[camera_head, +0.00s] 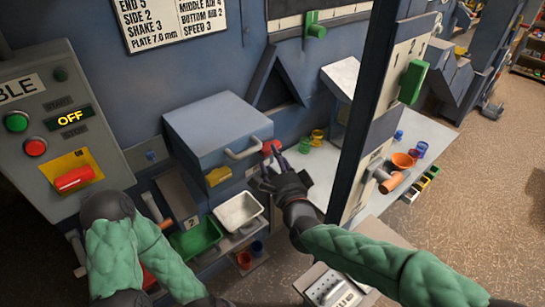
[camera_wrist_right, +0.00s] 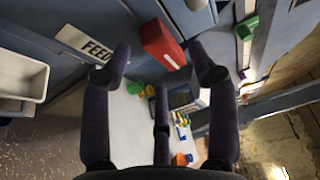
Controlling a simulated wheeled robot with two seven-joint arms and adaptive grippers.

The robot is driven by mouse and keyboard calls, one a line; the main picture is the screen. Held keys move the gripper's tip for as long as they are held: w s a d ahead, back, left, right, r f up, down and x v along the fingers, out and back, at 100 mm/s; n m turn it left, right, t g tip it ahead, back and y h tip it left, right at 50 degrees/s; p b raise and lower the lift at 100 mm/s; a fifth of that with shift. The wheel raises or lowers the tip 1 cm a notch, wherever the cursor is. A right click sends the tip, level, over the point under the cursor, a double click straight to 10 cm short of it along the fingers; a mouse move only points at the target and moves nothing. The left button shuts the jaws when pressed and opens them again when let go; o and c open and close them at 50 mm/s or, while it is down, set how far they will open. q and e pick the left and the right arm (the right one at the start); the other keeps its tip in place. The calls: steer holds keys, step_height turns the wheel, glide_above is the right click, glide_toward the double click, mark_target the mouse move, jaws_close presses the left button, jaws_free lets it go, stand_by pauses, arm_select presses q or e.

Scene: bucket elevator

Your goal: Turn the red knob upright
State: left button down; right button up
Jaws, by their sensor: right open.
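A red knob (camera_head: 271,146) sits on the blue machine wall, just right of the grey-blue box with a handle. In the right wrist view the red knob (camera_wrist_right: 162,45) is a block-shaped piece, tilted in the picture, beside a white label reading FEED (camera_wrist_right: 84,43). My right gripper (camera_head: 266,170) is open, close to the knob and partly covering the area below it. In the wrist view its spread fingers (camera_wrist_right: 160,75) lie on either side of the knob, with visible gaps. Contact is not visible. My left arm is at the lower left; its gripper is not visible.
A control panel (camera_head: 50,130) at left carries another red switch on a yellow plate (camera_head: 73,178). A white tray (camera_head: 238,211) and green tray (camera_head: 196,236) stand below the box. A dark post (camera_head: 368,110) rises right of my right gripper. Colored cups stand on the pale shelf (camera_head: 345,160).

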steer(key=shift+x, duration=1.4)
steer(key=c, duration=1.1)
steer(key=n+b, duration=0.2)
steer(key=b, duration=0.1)
steer(key=n+t+y+b, duration=0.1)
steer(key=n+b, duration=0.1)
steer(key=b, duration=0.2)
steer(key=n+t+y+b, duration=0.1)
steer(key=n+b, duration=0.2)
steer(key=shift+w+d+f, duration=0.15)
steer(key=shift+d+f, duration=0.05)
steer(key=shift+f, duration=0.1)
steer(key=shift+c, duration=0.2)
steer(key=shift+n+b, duration=0.3)
